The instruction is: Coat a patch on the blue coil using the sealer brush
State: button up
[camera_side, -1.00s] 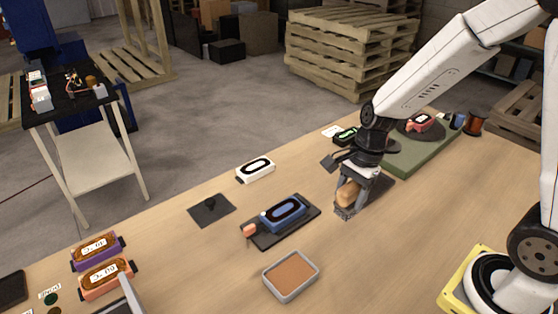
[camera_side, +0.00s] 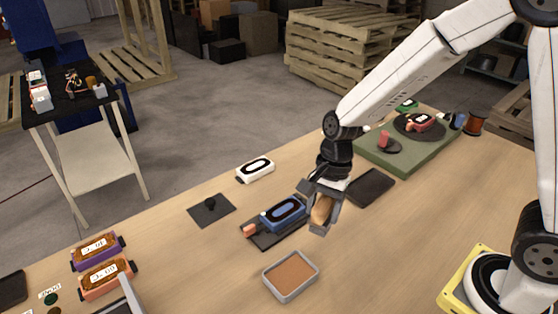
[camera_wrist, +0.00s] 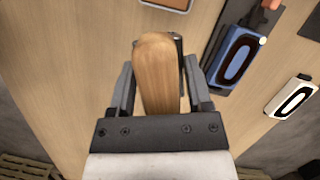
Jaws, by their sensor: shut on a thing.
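The blue coil (camera_side: 285,213) lies on a dark plate (camera_side: 270,239) in mid-table, its black oval loop facing up. It also shows at the upper right of the wrist view (camera_wrist: 235,55). My gripper (camera_side: 320,219) is shut on the wooden handle of the sealer brush (camera_side: 322,209), just right of the blue coil and above the table. In the wrist view the handle (camera_wrist: 157,75) sits between the fingers; the bristles are hidden. A shallow grey tray with a brown filling (camera_side: 291,273) lies in front of the coil.
A white coil (camera_side: 256,170) and a dark pad with a knob (camera_side: 211,208) lie behind the blue coil. A dark flat pad (camera_side: 371,187) lies right of my gripper. A green board (camera_side: 407,152) carries a red coil. Orange and purple coils (camera_side: 97,250) are at front left.

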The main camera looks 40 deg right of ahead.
jog(key=s+a+n+g, duration=0.1)
jog(key=a+n, duration=0.4)
jog(key=a, duration=0.4)
jog(key=shift+s+a+f+h, duration=0.15)
jog(key=shift+a+f+h, duration=0.15)
jog(key=shift+f, duration=0.05)
jog(key=shift+f, duration=0.2)
jog(key=shift+f, duration=2.8)
jog(key=shift+f, duration=0.6)
dwell(0.3)
jog(key=shift+r, duration=0.1)
notch_tip(320, 180, up, 7)
dwell(1.2)
dwell(0.5)
jog(key=w+d+n+h, duration=0.1)
jog(key=w+d+n, duration=0.2)
jog(key=d, duration=0.6)
jog(key=w+d+n+g+h, duration=0.1)
jog(key=w+d+n, duration=0.3)
jog(key=d, duration=0.5)
jog(key=shift+d+f+n, duration=0.25)
jog(key=shift+f+n, duration=0.1)
jog(key=shift+n, duration=0.65)
